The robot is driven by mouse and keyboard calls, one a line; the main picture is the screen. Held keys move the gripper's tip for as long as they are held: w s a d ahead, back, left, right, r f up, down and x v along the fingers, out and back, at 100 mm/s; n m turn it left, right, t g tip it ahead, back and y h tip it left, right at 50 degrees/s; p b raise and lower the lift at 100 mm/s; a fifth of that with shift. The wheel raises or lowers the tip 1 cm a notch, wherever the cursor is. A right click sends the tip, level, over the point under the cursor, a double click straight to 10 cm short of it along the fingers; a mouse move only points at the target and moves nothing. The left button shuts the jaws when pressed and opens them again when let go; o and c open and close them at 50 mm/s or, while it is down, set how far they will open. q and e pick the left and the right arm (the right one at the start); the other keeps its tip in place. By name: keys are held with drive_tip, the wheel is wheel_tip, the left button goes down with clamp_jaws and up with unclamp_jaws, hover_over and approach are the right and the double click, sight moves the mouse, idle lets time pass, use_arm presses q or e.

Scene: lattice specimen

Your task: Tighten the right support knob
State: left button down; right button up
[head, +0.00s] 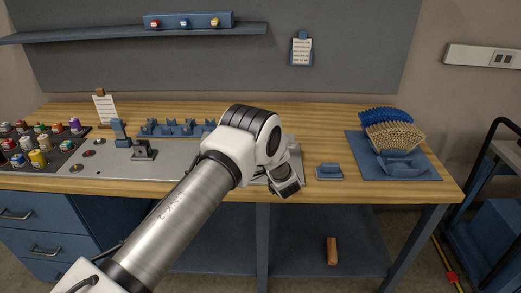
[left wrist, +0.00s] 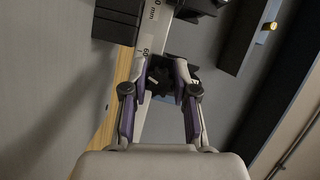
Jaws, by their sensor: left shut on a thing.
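My left arm reaches across the middle of the bench in the head view, its left gripper (head: 287,188) low at the right end of the grey plate (head: 100,182). In the left wrist view the left gripper (left wrist: 160,78) has its two fingers closed around a small black knob-like part (left wrist: 158,74), beside a pale scale bar (left wrist: 155,38) with mm markings. In the head view the arm hides the right support and its knob. My right gripper is not in view.
A small blue block (head: 328,171) stands just right of the gripper. Brushes (head: 393,135) rest on a blue mat (head: 428,168) at the right. Colourful jars (head: 38,157) fill the left end. A blue rack (head: 165,130) is behind the plate. Bare wood shows right of the block.

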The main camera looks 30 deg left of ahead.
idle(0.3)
use_arm(q)
drive_tip(key=c, duration=0.9)
unclamp_jaws()
drive_tip(key=shift+w, duration=0.1)
drive_tip(key=v, duration=1.2)
drive_tip(key=shift+f, duration=0.1)
